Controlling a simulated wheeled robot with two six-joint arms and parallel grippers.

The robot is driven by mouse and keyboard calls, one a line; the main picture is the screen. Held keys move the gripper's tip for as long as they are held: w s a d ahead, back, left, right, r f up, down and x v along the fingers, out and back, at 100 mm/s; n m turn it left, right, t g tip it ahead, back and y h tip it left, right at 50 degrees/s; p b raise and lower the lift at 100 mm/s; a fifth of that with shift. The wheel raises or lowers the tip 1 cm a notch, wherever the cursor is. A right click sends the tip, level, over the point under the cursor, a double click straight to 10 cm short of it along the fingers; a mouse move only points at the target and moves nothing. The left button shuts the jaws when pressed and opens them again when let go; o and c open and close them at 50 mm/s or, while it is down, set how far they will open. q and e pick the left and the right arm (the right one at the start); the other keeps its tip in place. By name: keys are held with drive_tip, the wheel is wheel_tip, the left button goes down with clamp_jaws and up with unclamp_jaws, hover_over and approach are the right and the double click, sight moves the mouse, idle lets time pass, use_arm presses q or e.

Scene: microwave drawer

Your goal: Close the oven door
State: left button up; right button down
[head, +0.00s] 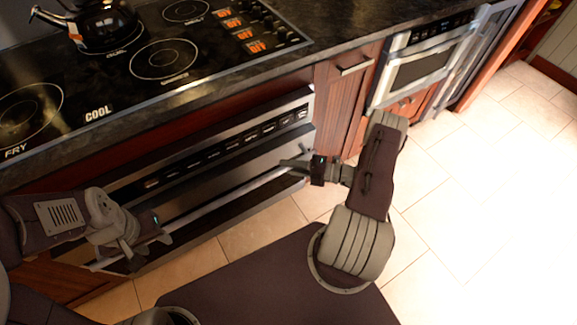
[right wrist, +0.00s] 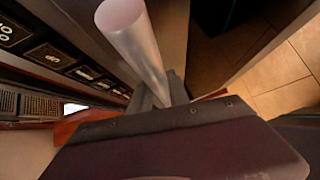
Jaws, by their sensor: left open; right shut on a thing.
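The oven (head: 215,155) sits under the cooktop, with a row of control buttons along its top front. A long metal handle bar (head: 228,198) runs across the oven door (head: 235,168). How far the door stands open is hard to tell. My right gripper (head: 292,166) is shut on the right end of the handle. In the right wrist view the handle (right wrist: 138,45) shows as a pale cylinder running into the gripper (right wrist: 163,92). My left gripper (head: 150,243) is open by the left part of the handle; whether it touches the bar is unclear.
The black cooktop (head: 130,75) above carries a dark kettle (head: 95,25). A wooden cabinet (head: 340,95) and a built-in microwave (head: 425,65) stand to the right. The tiled floor (head: 480,190) at right is clear.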

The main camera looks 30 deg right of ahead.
idle(0.8)
drive_tip(key=w, duration=0.1)
drive_tip(key=w+b, duration=0.1)
drive_tip(key=w, duration=0.1)
drive_tip(key=shift+a+r, duration=0.15)
drive_tip(key=shift+r, duration=0.15)
drive_tip(key=shift+w+r, duration=0.2)
drive_tip(key=shift+w, duration=0.05)
drive_tip(key=c, duration=1.5)
unclamp_jaws()
drive_tip(key=shift+o, duration=1.2)
drive_tip(key=shift+w, duration=0.1)
approach(275, 156)
drive_tip(key=shift+v, duration=0.9)
